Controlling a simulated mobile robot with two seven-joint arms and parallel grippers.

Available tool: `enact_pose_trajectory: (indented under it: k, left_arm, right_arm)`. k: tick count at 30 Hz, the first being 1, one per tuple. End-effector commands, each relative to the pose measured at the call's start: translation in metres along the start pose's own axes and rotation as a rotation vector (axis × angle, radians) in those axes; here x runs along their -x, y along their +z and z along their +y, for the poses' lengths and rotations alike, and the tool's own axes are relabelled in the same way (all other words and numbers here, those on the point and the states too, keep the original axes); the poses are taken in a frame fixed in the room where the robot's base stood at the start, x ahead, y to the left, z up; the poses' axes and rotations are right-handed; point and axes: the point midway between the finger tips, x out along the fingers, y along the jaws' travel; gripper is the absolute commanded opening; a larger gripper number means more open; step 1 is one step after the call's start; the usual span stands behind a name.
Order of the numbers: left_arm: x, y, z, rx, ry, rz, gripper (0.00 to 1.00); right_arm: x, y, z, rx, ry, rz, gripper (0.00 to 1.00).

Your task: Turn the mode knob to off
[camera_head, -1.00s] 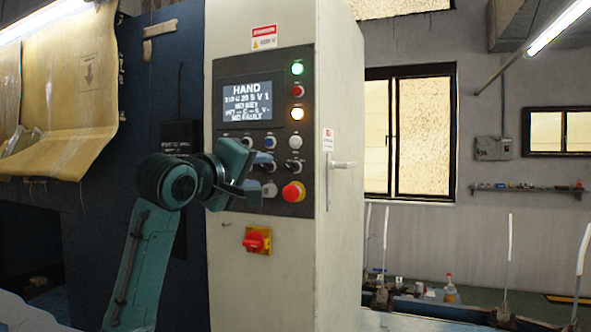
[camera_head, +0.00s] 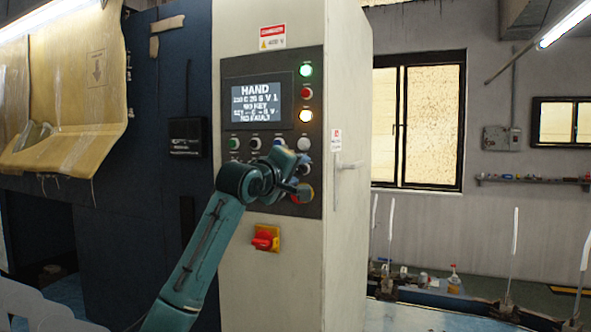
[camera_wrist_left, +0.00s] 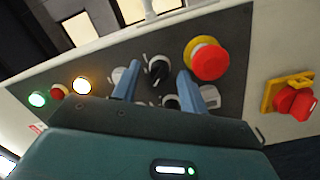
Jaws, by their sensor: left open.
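My left gripper (camera_head: 295,172) is in front of the control panel (camera_head: 315,207), hiding part of its lower controls. In the left wrist view the gripper (camera_wrist_left: 157,72) is open, its two blue fingers apart. A second dark knob (camera_wrist_left: 170,102) lies lower between the fingers, partly hidden by my gripper. I cannot read the knob labels, so which is the mode knob is unclear. The panel screen (camera_head: 261,101) reads HAND. My right gripper is not in view.
The red emergency button on its yellow collar (camera_wrist_left: 209,60) is close to the right finger. A red-yellow switch (camera_head: 265,238) sits below the panel. Green (camera_head: 306,70) and amber (camera_head: 305,116) lamps are lit.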

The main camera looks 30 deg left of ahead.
Motion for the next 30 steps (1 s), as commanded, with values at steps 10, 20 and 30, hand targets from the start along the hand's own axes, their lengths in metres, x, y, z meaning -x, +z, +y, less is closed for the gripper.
enact_pose_trajectory:
  k: [10, 20, 30]
  left_arm:
    - [0.0004, 0.0000, 0.0002, 0.000, 0.000, 0.000, 0.24]
    - [0.0004, 0.0000, -0.0001, 0.000, 0.000, 0.000, 0.00]
    - [0.0004, -0.0003, 0.0001, -0.068, -0.006, -0.003, 0.00]
  right_arm:
    - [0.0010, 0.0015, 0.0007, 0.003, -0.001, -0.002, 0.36]
    - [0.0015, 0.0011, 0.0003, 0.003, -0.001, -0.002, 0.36]
    - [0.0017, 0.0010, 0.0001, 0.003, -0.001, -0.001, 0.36]
